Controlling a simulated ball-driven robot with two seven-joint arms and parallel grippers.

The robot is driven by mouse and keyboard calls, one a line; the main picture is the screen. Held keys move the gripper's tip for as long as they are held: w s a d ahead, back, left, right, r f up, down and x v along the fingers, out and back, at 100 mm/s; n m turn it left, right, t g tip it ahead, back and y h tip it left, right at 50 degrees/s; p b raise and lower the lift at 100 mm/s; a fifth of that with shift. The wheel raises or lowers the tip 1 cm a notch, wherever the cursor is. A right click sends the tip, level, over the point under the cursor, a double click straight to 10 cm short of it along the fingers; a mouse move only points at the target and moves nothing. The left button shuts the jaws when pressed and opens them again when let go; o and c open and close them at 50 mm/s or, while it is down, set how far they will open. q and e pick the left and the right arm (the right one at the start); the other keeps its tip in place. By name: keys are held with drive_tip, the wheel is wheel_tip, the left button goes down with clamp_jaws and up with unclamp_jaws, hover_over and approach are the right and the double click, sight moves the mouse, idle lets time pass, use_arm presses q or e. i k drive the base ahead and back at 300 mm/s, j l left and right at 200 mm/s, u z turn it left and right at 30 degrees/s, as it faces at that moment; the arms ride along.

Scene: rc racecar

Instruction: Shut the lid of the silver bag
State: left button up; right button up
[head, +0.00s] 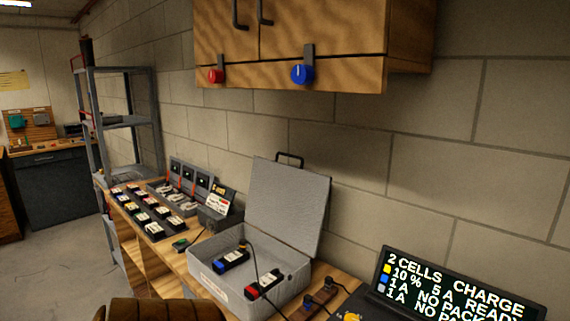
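The silver bag (215,286) is a grey box-shaped case on the wooden bench. Its lid (288,205) stands open and upright at the back, near the block wall, with a dark handle (289,157) on its top edge. Inside the bag lie a black pack with a blue end (231,261) and a black pack with a red end (265,284). A dark cable runs down into the bag. Neither of my grippers shows in the head view.
A display screen (458,290) stands at the right of the bench. Rows of small packs (145,212) and a grey charger (215,213) lie to the left. A wooden cabinet (320,40) with red and blue knobs hangs above. A brown rounded object (150,309) is at the front.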

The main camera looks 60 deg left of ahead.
sight(287, 202)
drive_tip(key=u, duration=0.45)
drive_tip(key=i+u, duration=0.1)
drive_tip(key=u, duration=0.8)
drive_tip(key=l+u, duration=0.1)
drive_tip(key=u, duration=0.4)
drive_tip(key=i+u, duration=0.1)
drive_tip(key=u, duration=0.35)
